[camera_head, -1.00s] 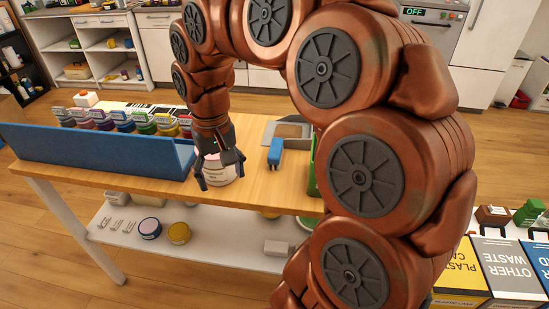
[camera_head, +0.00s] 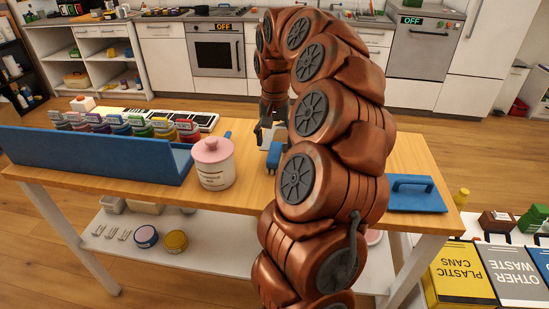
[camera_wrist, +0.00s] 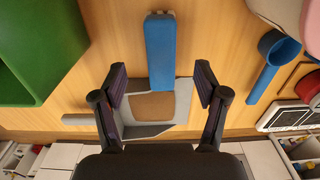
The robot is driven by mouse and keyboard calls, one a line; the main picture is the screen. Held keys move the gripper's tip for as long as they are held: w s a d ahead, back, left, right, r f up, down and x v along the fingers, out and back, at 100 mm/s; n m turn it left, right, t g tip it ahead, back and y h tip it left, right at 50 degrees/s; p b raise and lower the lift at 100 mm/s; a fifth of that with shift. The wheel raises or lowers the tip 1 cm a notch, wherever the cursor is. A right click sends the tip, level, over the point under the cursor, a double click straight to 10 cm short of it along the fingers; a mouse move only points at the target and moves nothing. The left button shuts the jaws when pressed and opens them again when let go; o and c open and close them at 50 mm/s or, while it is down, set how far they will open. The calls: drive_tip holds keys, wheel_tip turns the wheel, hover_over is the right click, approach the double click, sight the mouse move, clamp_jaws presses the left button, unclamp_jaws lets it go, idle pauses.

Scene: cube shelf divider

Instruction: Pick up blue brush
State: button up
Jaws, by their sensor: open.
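The blue brush (camera_wrist: 160,52) lies on the wooden table in the wrist view, a long blue block with one end over a grey dustpan (camera_wrist: 178,98). My gripper (camera_wrist: 161,80) is open. Its two dark fingers are spread to the left and right of the brush's near end, with a gap on each side. In the head view, my gripper (camera_head: 269,130) is just behind the brush (camera_head: 274,155), and my arm partly hides this area. The exact height of the fingers above the brush cannot be told.
A green box (camera_wrist: 35,45) stands left of the brush in the wrist view. A blue scoop (camera_wrist: 265,75) lies to the right. In the head view, a pink-lidded jar (camera_head: 214,168), a blue tray (camera_head: 95,160) and a blue handled board (camera_head: 416,194) are on the table (camera_head: 240,195).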

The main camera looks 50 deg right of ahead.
sight(274, 151)
drive_tip(key=shift+w+d+f+p, duration=0.15)
drive_tip(key=shift+f+p, duration=0.2)
drive_tip(key=shift+f, duration=1.1)
drive_tip(key=shift+w+d+f+p, duration=0.1)
drive_tip(key=shift+f+p, duration=0.2)
drive_tip(key=shift+f, duration=1.1)
drive_tip(key=shift+c, duration=0.2)
drive_tip(key=c, duration=1.3)
drive_tip(key=shift+r+b, duration=0.75)
drive_tip(key=shift+r, duration=4.3)
drive_tip(key=shift+c, duration=0.2)
